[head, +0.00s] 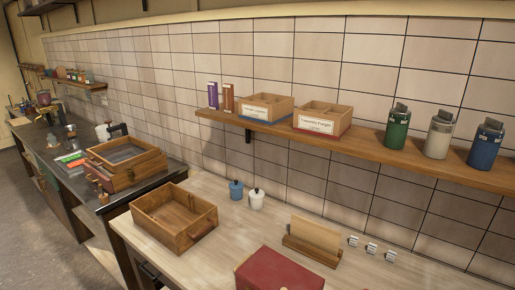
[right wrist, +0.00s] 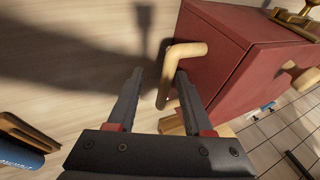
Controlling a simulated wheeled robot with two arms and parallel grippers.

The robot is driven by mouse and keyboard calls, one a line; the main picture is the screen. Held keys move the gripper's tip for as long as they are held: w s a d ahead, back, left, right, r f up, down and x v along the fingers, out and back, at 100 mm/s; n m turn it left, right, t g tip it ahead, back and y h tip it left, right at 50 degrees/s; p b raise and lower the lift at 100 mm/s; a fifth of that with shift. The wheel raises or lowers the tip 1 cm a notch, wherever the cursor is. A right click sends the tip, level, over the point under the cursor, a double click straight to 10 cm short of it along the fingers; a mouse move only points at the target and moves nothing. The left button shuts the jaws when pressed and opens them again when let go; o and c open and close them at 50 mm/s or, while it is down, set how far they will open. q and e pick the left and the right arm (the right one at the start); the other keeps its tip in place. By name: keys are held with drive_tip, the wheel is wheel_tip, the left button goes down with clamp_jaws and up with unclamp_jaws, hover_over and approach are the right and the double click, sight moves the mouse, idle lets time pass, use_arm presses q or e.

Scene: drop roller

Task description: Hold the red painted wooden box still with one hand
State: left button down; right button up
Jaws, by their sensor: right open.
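The red painted wooden box (head: 278,272) sits at the bottom edge of the head view on the light wooden worktop, partly cut off. In the right wrist view the red box (right wrist: 222,45) fills the upper right, with a pale tan bar handle (right wrist: 170,62) on its side and brass-coloured fittings (right wrist: 296,18) on another face. My right gripper (right wrist: 160,75) is open, with the handle showing between its two fingers. I cannot tell whether a finger touches it. My left gripper is in neither view.
An open wooden box (head: 174,217) stands left on the worktop, near blue and white jars (head: 256,199). A card holder (head: 311,258) stands behind the red box. A wall shelf (head: 355,142) carries trays and canisters. Bare worktop lies between the open box and red box.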

drive_tip(key=v, duration=1.2)
